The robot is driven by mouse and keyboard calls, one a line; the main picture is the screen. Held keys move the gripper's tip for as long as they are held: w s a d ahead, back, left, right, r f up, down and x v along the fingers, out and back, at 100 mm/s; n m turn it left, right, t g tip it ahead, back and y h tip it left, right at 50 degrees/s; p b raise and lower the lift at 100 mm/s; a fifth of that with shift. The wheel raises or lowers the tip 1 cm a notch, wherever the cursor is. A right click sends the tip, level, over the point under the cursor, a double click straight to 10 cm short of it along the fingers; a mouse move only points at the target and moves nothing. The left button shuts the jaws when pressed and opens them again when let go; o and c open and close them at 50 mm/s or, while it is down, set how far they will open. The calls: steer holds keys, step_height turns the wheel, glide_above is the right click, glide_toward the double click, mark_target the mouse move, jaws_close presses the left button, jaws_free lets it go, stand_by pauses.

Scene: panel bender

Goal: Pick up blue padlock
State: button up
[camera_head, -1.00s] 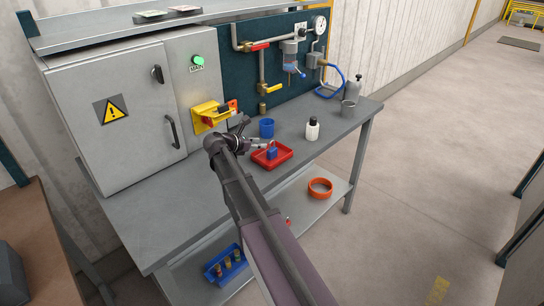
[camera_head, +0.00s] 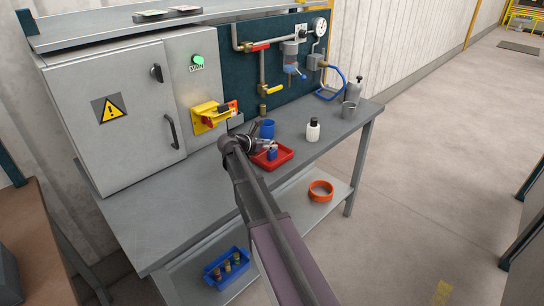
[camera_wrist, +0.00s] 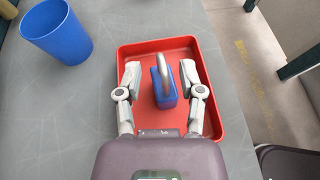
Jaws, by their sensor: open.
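The blue padlock (camera_wrist: 163,92) with a grey shackle stands in a shallow red tray (camera_wrist: 209,60) on the grey bench. In the wrist view my open gripper (camera_wrist: 162,80) has one finger on each side of the padlock, with a visible gap on both sides. In the head view my gripper (camera_head: 258,146) is over the red tray (camera_head: 285,157), and the padlock (camera_head: 271,153) shows in the tray beside it. I cannot tell from these views how far the fingertips are above the tray floor.
A blue cup (camera_head: 267,128) stands just behind the tray; it also shows in the wrist view (camera_wrist: 58,32). A white bottle (camera_head: 313,130) stands to the right. The bench front is clear.

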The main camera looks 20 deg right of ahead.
steer(key=shift+b+x, duration=0.3)
steer(key=shift+x, duration=1)
jaws_close()
